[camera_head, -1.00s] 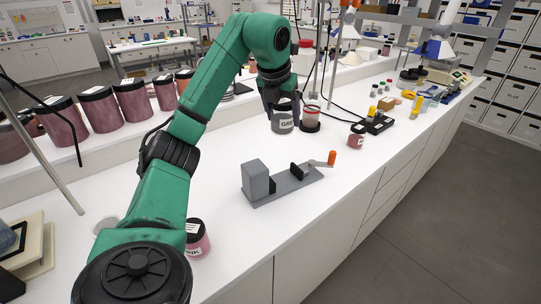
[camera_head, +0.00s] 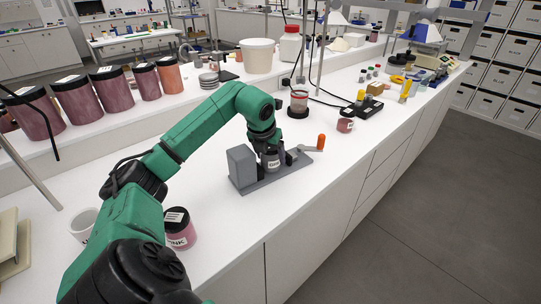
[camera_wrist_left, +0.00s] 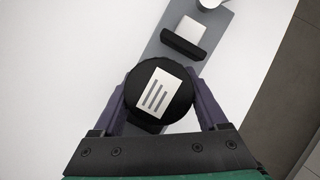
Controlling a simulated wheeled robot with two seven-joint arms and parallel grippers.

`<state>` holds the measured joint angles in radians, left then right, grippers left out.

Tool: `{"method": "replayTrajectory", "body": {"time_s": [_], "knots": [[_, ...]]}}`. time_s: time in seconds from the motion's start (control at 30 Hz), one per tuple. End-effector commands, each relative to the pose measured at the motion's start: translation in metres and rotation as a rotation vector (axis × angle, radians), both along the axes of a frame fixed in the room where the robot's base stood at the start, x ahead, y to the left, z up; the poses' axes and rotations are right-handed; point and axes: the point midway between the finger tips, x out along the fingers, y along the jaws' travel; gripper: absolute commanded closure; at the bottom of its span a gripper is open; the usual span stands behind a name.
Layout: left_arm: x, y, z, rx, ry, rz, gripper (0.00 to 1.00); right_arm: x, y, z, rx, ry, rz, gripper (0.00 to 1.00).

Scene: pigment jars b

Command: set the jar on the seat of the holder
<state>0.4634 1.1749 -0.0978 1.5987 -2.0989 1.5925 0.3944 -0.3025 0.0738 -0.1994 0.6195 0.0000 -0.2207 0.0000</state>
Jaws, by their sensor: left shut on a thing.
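The jar (camera_head: 271,163) is grey with a pale label and stands upright between the fingers of my left gripper (camera_head: 268,150). In the left wrist view its black lid (camera_wrist_left: 137,88) with a white lined label is between the two dark fingers of the left gripper (camera_wrist_left: 160,102). The holder (camera_head: 242,167) is a grey clamp with a tall end block, a flat base, a black pad and an orange-tipped lever. The jar is over its base, between the block and the pad. I cannot tell whether its bottom touches the seat. My right gripper is not in view.
A pink jar (camera_head: 180,230) and a white mug (camera_head: 83,226) stand near my left arm. The counter's front right is clear.

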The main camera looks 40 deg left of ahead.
Motion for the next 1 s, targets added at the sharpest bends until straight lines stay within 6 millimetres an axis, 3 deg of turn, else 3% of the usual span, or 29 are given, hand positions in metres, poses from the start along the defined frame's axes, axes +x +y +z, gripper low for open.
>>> {"method": "replayTrajectory", "body": {"time_s": [0.03, 0.07, 0.1, 0.33, 0.47, 0.83, 1.0], "knots": [[0.000, 0.000, -0.003, 0.000, 0.000, 0.000, 0.85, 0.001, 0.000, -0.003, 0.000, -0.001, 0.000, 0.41], [0.000, 0.000, -0.003, 0.000, 0.001, 0.000, 0.17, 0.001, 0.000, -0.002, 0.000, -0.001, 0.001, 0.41], [0.000, 0.000, -0.002, 0.000, 0.001, 0.000, 0.02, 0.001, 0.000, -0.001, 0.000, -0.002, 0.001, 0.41], [0.000, 0.000, -0.001, 0.000, 0.001, 0.000, 0.00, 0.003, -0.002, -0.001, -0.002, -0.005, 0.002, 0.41], [-0.002, -0.001, 0.009, 0.001, -0.003, 0.000, 0.00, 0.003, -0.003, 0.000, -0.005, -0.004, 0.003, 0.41], [-0.036, -0.013, 0.097, 0.001, -0.004, 0.000, 0.00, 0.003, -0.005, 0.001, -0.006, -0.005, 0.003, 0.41], [-0.043, -0.016, 0.112, 0.000, 0.000, 0.000, 0.00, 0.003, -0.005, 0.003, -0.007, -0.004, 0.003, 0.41]]}}
